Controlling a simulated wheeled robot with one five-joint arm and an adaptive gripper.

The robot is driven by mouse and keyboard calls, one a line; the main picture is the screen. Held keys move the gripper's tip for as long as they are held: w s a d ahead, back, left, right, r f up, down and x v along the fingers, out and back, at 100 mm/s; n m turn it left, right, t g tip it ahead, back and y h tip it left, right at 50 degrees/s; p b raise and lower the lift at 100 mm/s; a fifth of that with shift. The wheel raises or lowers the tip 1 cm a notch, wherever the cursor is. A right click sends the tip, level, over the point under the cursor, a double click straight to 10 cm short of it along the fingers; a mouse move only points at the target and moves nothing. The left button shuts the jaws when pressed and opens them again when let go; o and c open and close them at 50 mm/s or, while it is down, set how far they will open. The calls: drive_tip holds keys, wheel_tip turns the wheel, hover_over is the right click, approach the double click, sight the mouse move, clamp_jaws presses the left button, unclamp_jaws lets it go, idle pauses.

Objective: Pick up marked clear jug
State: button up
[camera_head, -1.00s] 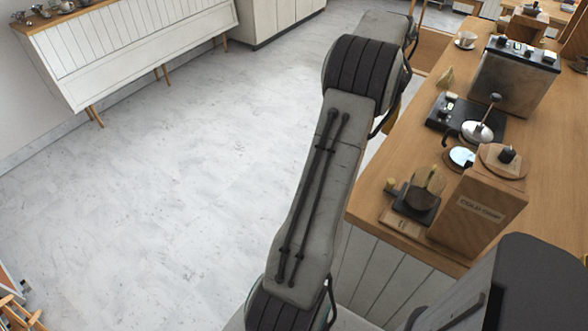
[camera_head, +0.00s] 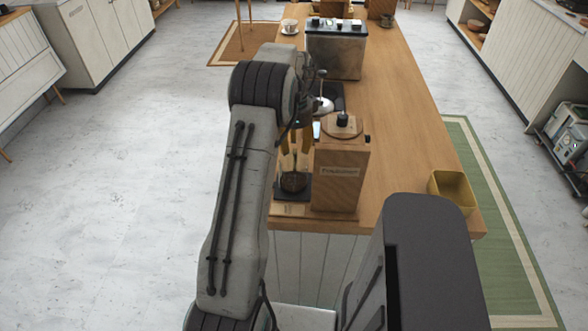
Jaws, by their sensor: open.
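A small rounded vessel (camera_head: 293,181) with dark contents sits on a black base at the near left end of the wooden counter (camera_head: 400,120). It may be the clear jug, but it is too small to be sure, and I can make out no mark on it. My gripper (camera_head: 296,148) points down above it with its yellow-orange fingers apart and empty. The arm and fingers hide part of the area around the vessel, and I cannot tell whether the fingertips touch it.
A wooden box with lettering (camera_head: 337,185) stands close to the right of the vessel. A metal machine (camera_head: 336,52) and a cup on a saucer (camera_head: 290,27) are farther back. A yellow bin (camera_head: 452,190) sits at the counter's right edge. The middle right of the counter is clear.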

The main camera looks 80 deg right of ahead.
sight(294, 169)
drive_tip(key=f+p, duration=0.1)
drive_tip(key=p, duration=0.2)
drive_tip(key=shift+s+a+f, duration=0.1)
drive_tip(key=shift+a+f, duration=0.05)
drive_tip(key=shift+f, duration=0.05)
drive_tip(key=shift+f+p, duration=1.1)
drive_tip(key=shift+f, duration=0.1)
drive_tip(key=shift+o, duration=0.2)
clamp_jaws()
